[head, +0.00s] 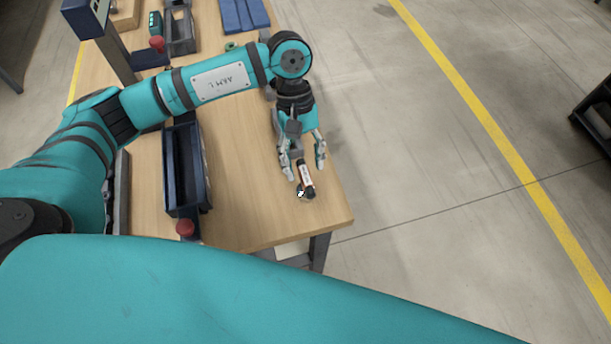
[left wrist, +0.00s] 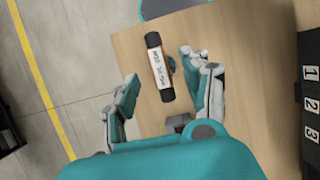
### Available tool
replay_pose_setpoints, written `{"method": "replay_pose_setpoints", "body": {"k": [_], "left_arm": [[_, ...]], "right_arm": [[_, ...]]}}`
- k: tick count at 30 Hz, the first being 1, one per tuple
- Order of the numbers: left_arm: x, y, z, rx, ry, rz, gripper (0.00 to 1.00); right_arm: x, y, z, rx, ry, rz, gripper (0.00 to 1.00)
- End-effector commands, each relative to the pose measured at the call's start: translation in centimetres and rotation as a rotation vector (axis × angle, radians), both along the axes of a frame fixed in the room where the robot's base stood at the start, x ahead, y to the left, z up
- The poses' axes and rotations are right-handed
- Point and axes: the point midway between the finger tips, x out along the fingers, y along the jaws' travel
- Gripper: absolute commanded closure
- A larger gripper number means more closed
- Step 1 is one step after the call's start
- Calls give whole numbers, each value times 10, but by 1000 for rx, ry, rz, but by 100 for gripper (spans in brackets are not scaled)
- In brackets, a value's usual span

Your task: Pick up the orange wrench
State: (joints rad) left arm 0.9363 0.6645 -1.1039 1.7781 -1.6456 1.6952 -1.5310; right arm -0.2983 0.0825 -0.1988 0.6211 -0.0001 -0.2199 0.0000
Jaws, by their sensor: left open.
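The wrench (head: 307,184) lies on the wooden table near its front right corner. It has black ends, a white label and a little orange beside the label. In the left wrist view the wrench (left wrist: 159,66) shows lengthwise between the fingers, label facing the camera. My left gripper (head: 306,172) points down over it, open, with one finger on each side. In the left wrist view the left gripper (left wrist: 158,66) shows gaps between both fingers and the wrench. I cannot tell the exact height of the fingertips above the table. My right gripper is not in view.
A long dark bin (head: 172,170) stands on the table (head: 245,215) to the left, with a red knob (head: 185,227) at its near end. Dark numbered fronts (left wrist: 311,110) show at the right of the wrist view. The table around the wrench is clear; its right edge is close.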

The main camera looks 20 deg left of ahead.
Motion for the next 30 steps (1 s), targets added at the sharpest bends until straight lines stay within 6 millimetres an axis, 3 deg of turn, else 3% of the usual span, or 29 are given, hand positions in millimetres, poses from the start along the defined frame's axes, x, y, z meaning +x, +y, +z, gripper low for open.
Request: {"method": "replay_pose_setpoints", "body": {"k": [6,12,19,30], "left_arm": [[-8,-5,-25,2,6,-1,52],[-12,-8,-46,1,3,-1,52],[-12,-9,-48,2,1,-1,53],[-12,-8,-47,2,1,-1,100]], "right_arm": [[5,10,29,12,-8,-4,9],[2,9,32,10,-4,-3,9],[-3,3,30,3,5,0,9],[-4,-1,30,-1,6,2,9]]}}
